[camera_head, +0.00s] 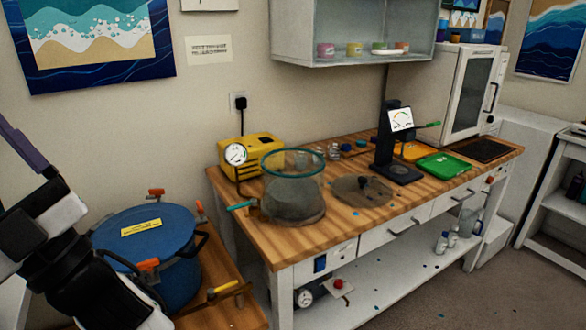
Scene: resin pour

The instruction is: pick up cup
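Small clear vessels that look like cups (333,151) stand on the wooden workbench, behind and right of the clear chamber; they are too small and blurred to tell apart. Which one is the task's cup I cannot tell. My arm's black and white links fill the lower left, in front of the blue pot and well away from the bench. The fingertips of my gripper do not show, so I see nothing held.
The workbench (270,248) holds a clear chamber with a teal rim (294,190), a yellow pump (262,150), a round lid (362,190), a black stand (393,150) and a green tray (443,164). A blue pot (170,255) stands at left. Open floor lies at right.

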